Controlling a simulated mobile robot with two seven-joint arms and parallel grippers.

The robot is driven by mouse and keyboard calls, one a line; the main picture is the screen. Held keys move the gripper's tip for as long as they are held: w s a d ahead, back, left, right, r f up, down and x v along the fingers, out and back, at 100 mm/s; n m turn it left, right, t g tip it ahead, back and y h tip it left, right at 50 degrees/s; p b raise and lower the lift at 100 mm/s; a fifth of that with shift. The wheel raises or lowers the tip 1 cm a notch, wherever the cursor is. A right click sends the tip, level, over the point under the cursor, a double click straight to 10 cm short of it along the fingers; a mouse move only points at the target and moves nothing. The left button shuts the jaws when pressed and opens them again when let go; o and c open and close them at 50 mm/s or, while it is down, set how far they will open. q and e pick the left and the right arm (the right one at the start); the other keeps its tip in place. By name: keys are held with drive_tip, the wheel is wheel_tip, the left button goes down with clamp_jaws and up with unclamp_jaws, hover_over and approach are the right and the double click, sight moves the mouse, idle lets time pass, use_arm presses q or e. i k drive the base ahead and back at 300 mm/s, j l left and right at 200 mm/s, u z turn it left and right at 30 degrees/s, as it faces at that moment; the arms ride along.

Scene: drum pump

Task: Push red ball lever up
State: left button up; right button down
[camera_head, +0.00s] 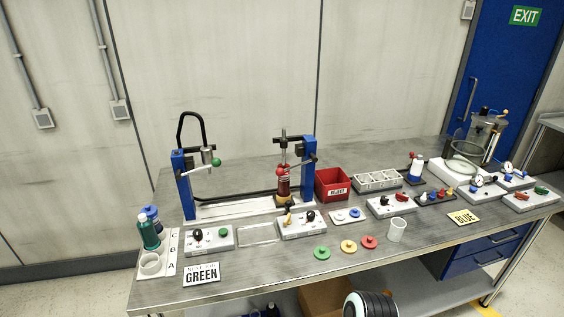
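A red ball (282,170) sits at the right-hand blue post station of the pump rig on the workbench, just above a dark red bottle (283,187). A green ball (216,162) shows at the left-hand blue post (184,185).
Near the rig stand a red bin (333,184), grey switch boxes (208,239), colored discs (348,246), a white cup (396,230) and a GREEN sign (201,275). Green and blue bottles (148,232) stand at the left end.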

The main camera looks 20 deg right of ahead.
sight(280, 172)
drive_tip(key=k+l, duration=0.1)
drive_tip(key=l, duration=0.3)
drive_tip(key=k+l+u, duration=0.1)
drive_tip(key=l, duration=0.35)
drive_tip(key=k+l, duration=0.1)
drive_tip(key=l, duration=0.3)
drive_tip(key=k+l+u, duration=0.15)
drive_tip(key=l, duration=0.25)
drive_tip(key=i, duration=0.05)
